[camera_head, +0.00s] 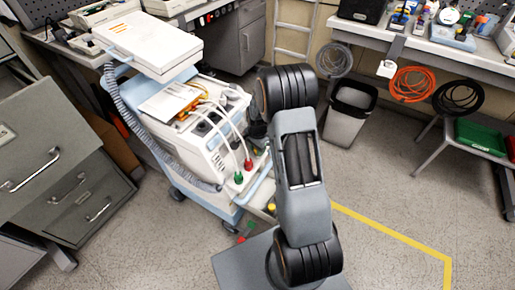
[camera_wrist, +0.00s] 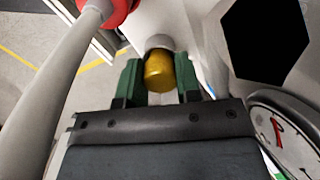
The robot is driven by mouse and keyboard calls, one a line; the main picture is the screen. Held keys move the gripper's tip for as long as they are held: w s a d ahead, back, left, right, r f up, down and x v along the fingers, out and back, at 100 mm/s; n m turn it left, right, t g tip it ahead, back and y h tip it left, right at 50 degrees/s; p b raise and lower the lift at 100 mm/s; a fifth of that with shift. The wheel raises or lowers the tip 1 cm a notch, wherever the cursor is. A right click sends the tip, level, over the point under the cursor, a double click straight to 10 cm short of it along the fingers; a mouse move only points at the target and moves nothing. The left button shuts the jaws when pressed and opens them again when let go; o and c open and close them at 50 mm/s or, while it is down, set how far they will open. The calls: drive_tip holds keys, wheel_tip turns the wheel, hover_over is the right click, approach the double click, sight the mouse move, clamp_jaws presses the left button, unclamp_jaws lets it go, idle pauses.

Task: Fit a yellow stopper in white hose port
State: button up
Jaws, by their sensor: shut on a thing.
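My gripper (camera_wrist: 158,80) has green fingers on either side of a yellow stopper (camera_wrist: 159,72) and is shut on it. A pale round white port (camera_wrist: 159,42) shows directly beyond the stopper's far end, in line with it. I cannot tell whether the stopper is inside the port or only against it. In the head view my arm hides the gripper and this part of the white pump unit (camera_head: 212,135). A small yellow piece (camera_head: 271,208) shows low beside my arm; I cannot tell whether it is the held stopper.
A red fitting (camera_wrist: 118,10) with a thick white hose (camera_wrist: 60,75) lies close left of my gripper. A round gauge (camera_wrist: 287,135) is close on the right. The pump's front has green (camera_head: 238,178) and red (camera_head: 248,164) fittings. Open floor lies right of my arm.

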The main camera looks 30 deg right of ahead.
drive_tip(key=shift+s+f+b, duration=0.2)
drive_tip(key=shift+f+b, duration=0.15)
drive_tip(key=shift+f, duration=0.3)
drive_tip(key=o, duration=1.1)
drive_tip(key=shift+f, duration=0.1)
drive_tip(key=shift+d, duration=0.1)
